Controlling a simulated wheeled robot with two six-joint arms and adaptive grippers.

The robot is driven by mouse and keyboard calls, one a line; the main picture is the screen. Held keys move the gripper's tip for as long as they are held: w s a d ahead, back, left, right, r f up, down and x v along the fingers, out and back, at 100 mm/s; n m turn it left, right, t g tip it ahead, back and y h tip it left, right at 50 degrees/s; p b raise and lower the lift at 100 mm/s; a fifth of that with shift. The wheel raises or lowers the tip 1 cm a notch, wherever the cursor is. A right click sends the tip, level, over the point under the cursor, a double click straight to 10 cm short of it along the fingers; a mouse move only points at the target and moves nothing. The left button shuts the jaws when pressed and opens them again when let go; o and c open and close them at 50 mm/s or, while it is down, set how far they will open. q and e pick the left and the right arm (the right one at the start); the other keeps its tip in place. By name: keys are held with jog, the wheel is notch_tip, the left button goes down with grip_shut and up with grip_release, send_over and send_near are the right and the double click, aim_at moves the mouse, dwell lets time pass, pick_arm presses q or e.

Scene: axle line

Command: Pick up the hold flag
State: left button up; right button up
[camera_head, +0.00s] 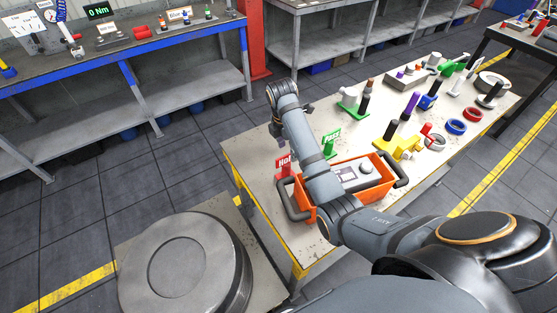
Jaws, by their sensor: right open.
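The hold flag (284,165) is a small red flag with white lettering, standing near the left edge of the cream work table (246,160). Its right part is hidden by my right forearm, so only "Hol" can be read. My right gripper (277,128) is beyond the flag, near the table's far left corner, and apart from it. It is open, but it is small and partly hidden behind my wrist, with dark finger parts showing on both sides. I see nothing held in it. My left gripper is out of view.
An orange tote (380,191) with black handles stands beside the flag, under my right arm. A green pass flag (331,139) stands behind it. Several coloured stands and rings, including a blue ring (456,126), fill the table's right part. A grey round drum (180,262) stands in front left.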

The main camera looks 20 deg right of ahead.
aim_at(287, 163)
jog(key=shift+s+a+f+b, duration=0.4)
jog(key=shift+s+b, duration=0.1)
jog(key=shift+b, duration=0.2)
jog(key=shift+f+b, duration=0.75)
jog(key=shift+b, duration=0.05)
jog(key=shift+w+d+f, duration=0.15)
jog(key=shift+d+f, duration=0.05)
jog(key=shift+f, duration=0.4)
jog(key=shift+w+d+f, duration=0.1)
jog(key=shift+d+f, duration=0.1)
jog(key=shift+f, duration=0.4)
jog(key=shift+f+p, duration=0.55)
jog(key=shift+f, duration=0.15)
notch_tip(287, 163, down, 3)
jog(key=shift+w+r+p, duration=0.1)
jog(key=shift+p, duration=0.3)
jog(key=shift+w+f, duration=0.15)
jog(key=shift+f, duration=0.45)
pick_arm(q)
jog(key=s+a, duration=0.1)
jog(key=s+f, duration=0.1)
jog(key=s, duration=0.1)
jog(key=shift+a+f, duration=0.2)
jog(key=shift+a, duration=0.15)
pick_arm(e)
grip_shut()
